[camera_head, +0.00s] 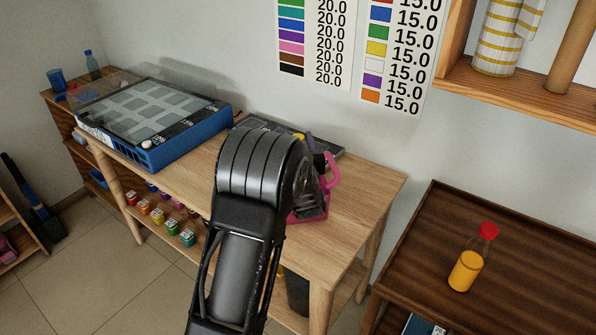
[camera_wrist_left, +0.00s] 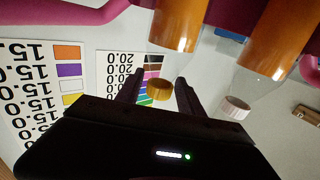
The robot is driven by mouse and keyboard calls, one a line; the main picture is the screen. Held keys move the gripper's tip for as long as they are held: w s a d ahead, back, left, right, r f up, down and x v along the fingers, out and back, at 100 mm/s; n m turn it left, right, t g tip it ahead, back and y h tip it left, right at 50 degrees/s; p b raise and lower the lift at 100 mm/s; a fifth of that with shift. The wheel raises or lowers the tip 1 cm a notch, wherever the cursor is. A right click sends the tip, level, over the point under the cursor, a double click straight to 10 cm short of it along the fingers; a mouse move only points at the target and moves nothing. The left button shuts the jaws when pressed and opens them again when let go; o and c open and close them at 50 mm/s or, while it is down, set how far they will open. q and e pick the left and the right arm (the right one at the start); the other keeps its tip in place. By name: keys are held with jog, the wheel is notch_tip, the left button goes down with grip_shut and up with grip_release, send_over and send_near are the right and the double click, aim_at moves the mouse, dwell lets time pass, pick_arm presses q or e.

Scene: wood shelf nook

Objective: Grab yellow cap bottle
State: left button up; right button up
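In the left wrist view, which is upside down, a bottle with orange contents (camera_wrist_left: 180,25) and a yellow cap (camera_wrist_left: 160,90) shows in front of me. The cap appears between the two dark fingers of my left gripper (camera_wrist_left: 158,79). The fingers are apart, with a gap on each side of the cap. A second orange bottle (camera_wrist_left: 275,38) with a white cap (camera_wrist_left: 235,107) is to the right. In the head view my left arm hides the bottles and most of the gripper, beside the pink carrier (camera_head: 331,172) on the wooden table. My right gripper is not in view.
A red-capped bottle (camera_head: 466,268) stands on the dark brown table (camera_head: 520,250) at the right. A blue crate-like box (camera_head: 185,135) sits on the light wooden table (camera_head: 375,190). A dark flat item (camera_head: 325,148) lies behind the carrier. A wooden shelf (camera_head: 540,100) overhangs upper right.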

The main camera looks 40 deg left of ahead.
pick_arm(q)
grip_shut()
dwell(1.1)
